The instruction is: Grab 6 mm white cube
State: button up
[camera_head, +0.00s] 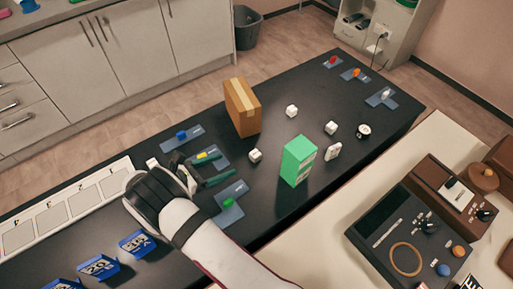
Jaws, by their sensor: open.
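Several small white cubes lie on the black table (312,208): one at the back middle (292,111), one at the right (331,128), one nearer my gripper (255,155), and a white block partly behind my gripper at its left (153,163). Which one is 6 mm I cannot tell; any markings are too small to read. My gripper (226,168) is open over the left part of the table. Its dark fingers point right, toward the nearest cube, and stand apart from it. Nothing shows between the fingers.
A cardboard box (242,108) and a green box (298,160) stand tall near the cubes. Blue-grey holders with coloured pieces lie around my gripper and at the far right.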

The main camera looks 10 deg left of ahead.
aim_at(254, 154)
jog(key=x, duration=1.2)
jog(key=shift+w+d+f, duration=0.1)
jog(key=shift+w+d, duration=0.05)
jog(key=shift+d, duration=0.2)
grip_shut()
